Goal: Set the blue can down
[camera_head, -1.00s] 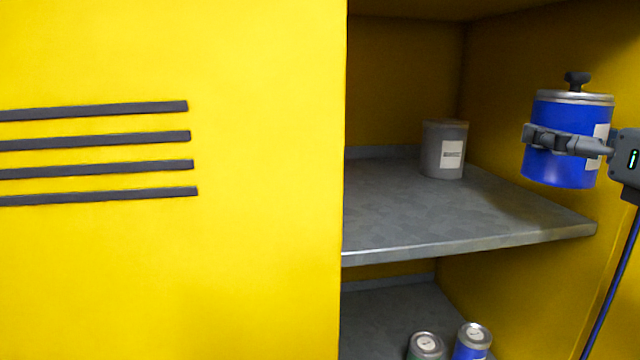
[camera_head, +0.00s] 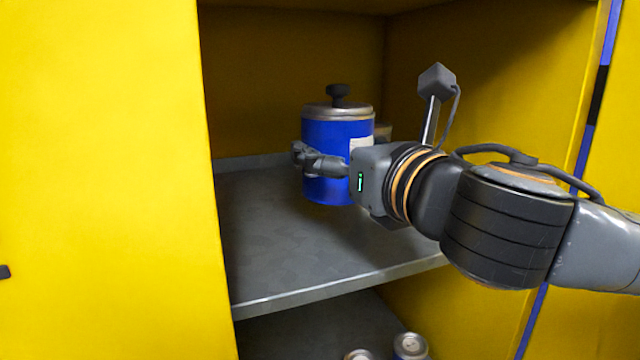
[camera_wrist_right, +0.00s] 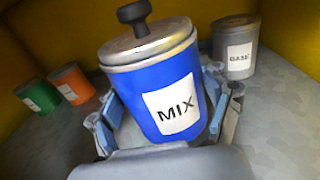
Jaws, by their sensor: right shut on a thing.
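The blue can (camera_head: 338,135) has a metal lid with a dark knob. It is at the upper grey shelf (camera_head: 280,230) inside the yellow cabinet. My right gripper (camera_head: 322,164) is shut around the can's side, and its arm comes in from the right. In the right wrist view the can (camera_wrist_right: 160,95) shows a white label reading MIX and leans a little in the picture. The fingers of the gripper (camera_wrist_right: 160,115) lie on both sides of it. I cannot tell whether the can's base touches the shelf. My left gripper is not in view.
A grey can labelled BASE (camera_wrist_right: 236,50) stands to the right of the blue can in the right wrist view. A green can (camera_wrist_right: 37,96) and an orange can (camera_wrist_right: 72,84) stand at the left. Small cans (camera_head: 410,346) sit on the lower shelf. The upper shelf's front is clear.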

